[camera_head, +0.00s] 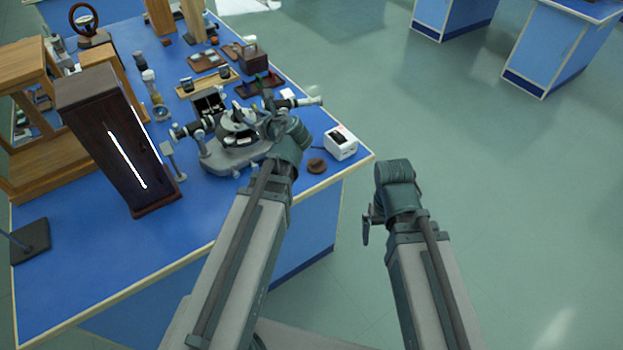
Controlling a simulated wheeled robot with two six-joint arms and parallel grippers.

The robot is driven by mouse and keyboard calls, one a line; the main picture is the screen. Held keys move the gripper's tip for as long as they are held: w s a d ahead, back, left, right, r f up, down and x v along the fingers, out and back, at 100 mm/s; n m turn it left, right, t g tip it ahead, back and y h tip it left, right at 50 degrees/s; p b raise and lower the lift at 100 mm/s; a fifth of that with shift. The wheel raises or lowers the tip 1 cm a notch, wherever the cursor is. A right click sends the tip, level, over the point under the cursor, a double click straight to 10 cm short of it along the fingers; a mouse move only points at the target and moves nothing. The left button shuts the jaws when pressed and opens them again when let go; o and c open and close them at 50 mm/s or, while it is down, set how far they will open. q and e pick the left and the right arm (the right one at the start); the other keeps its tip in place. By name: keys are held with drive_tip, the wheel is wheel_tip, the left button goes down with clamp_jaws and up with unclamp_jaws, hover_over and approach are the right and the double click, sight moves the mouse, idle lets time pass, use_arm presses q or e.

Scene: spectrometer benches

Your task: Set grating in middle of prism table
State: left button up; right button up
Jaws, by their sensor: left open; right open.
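The spectrometer (225,155), with a grey base, stands on the blue bench near its right edge. Its round prism table (238,132) is partly covered by my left gripper. My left gripper (264,98) is open, over or just in front of the right part of the spectrometer; I cannot tell whether it touches anything. I cannot make out the grating for sure; it is small or hidden behind the gripper. My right gripper (368,224) is open and empty, off the bench's right edge above the floor.
A tall dark lamp housing (115,140) with a bright slit stands left of the spectrometer. A white box (341,142) and a brown round piece (317,166) lie near the right edge. An open dark case (209,102) sits behind. The front bench surface (100,265) is mostly clear.

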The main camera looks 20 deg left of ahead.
use_arm(q)
drive_tip(key=s+d+f+n+g+h, duration=0.3)
drive_tip(key=s+d+n, duration=0.3)
drive_tip(key=d, duration=0.3)
drive_tip(key=s+d+f+n+g+h, duration=0.2)
drive_tip(key=s+d+f+n+h, duration=0.1)
drive_tip(key=s+d+f+n, duration=0.2)
drive_tip(key=s+d+f+n+g+h, duration=0.3)
drive_tip(key=s+d+f+n, duration=0.2)
drive_tip(key=d, duration=0.8)
drive_tip(key=s+n, duration=0.3)
drive_tip(key=n, duration=0.2)
drive_tip(key=shift+s+d+n+g, duration=0.3)
